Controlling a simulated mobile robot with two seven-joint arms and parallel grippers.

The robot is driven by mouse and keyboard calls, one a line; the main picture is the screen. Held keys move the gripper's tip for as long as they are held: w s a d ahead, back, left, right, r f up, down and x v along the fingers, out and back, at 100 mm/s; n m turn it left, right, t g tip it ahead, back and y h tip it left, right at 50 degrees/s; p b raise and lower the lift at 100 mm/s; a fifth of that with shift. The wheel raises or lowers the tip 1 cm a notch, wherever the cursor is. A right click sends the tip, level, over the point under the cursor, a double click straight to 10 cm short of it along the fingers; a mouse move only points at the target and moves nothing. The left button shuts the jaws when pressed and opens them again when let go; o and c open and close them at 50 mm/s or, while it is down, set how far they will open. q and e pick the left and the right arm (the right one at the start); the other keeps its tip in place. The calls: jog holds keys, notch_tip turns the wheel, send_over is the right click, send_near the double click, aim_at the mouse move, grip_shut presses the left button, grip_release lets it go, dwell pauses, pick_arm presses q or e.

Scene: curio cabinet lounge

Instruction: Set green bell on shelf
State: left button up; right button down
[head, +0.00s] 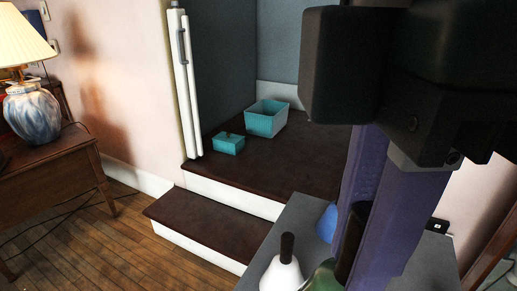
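A green bell (322,277) with a dark handle stands low in the head view, on a grey surface (293,217); its lower part is cut off by the bottom edge. My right gripper (362,262) reaches down from the upper right. Its long purple fingers are at the green bell's handle and overlap it in the picture. I cannot tell whether they touch or grip the handle. My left gripper is not in view. No shelf is clearly visible; a dark brown stepped platform (305,158) lies beyond the grey surface.
A white bell (282,272) with a dark handle stands just left of the green one. A blue object (327,223) is partly hidden behind the fingers. Two teal boxes (228,144) (267,121) sit on the platform. A lamp (32,112) stands on a wooden table (62,163) at left.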

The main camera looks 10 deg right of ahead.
jog(key=w+d+r+m+p, duration=0.2)
jog(key=d+r+m+p, duration=0.1)
jog(key=r+m+p, duration=0.5)
jog(key=w+d+r+m+p, duration=0.25)
jog(key=r+p, duration=0.25)
jog(key=r, duration=0.5)
jog(key=w+d+r+m+p, duration=0.1)
jog(key=d+r+m+p, duration=0.3)
jog(key=r+m+p, duration=0.4)
jog(key=s+r+n+p, duration=0.1)
jog(key=s+r+p, duration=0.1)
jog(key=r+p, duration=1.5)
jog(key=s+r+p, duration=0.3)
jog(key=r+p, duration=1.4)
jog(key=p, duration=0.1)
jog(key=shift+s+a+r+n, duration=0.15)
jog(key=shift+a+r+n, duration=0.05)
jog(key=shift+r+n, duration=0.15)
jog(key=shift+f, duration=0.1)
